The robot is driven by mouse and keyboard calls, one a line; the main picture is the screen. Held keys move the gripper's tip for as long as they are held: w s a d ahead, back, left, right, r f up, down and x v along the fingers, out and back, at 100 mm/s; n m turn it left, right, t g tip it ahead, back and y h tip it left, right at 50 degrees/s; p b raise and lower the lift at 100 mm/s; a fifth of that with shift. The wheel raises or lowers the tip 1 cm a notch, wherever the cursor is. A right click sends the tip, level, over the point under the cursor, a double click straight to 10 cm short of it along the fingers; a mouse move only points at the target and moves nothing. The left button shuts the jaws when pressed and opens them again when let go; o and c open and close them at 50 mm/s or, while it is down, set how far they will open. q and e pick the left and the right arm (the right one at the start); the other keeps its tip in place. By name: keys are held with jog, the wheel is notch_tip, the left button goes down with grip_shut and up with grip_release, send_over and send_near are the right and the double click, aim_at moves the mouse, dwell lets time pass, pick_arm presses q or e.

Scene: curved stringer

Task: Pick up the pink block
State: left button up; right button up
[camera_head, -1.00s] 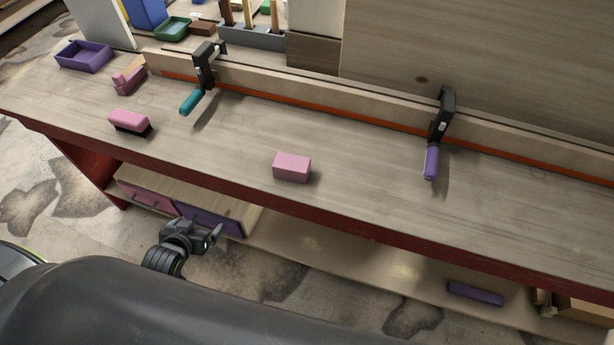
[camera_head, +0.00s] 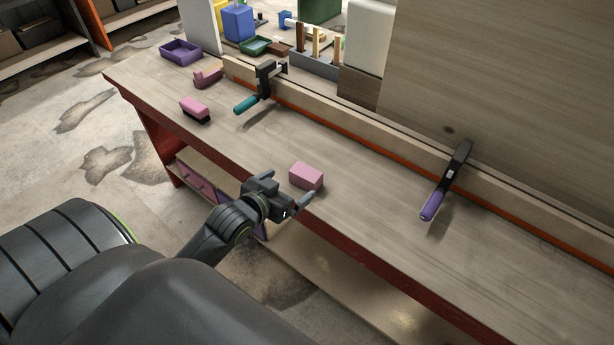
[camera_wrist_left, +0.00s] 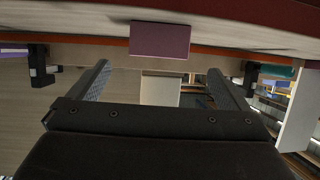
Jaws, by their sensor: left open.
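The pink block (camera_head: 306,175) is a plain box lying on the workbench near its front edge in the head view. It also shows in the left wrist view as a dull pink rectangle (camera_wrist_left: 160,41) beyond the fingertips, near the top middle. My left gripper (camera_head: 292,203) is at the bench's front edge, just in front of the block and apart from it. In the left wrist view its two fingers (camera_wrist_left: 158,82) are spread with nothing between them. My right gripper is not in these frames.
On the workbench (camera_head: 370,230), a teal-handled clamp (camera_head: 247,104) and a purple-handled clamp (camera_head: 432,205) hang on the back rail. A pink brush (camera_head: 195,109), another pink object (camera_head: 207,77) and a purple tray (camera_head: 181,52) stand at the left. Bench top around the block is clear.

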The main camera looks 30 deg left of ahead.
aim_at(309, 172)
pick_arm(q)
jog(key=p+x, duration=0.1)
jog(key=x, duration=0.9)
jog(key=shift+w+f, duration=0.25)
jog(key=c, duration=1.1)
jog(key=shift+r, duration=0.15)
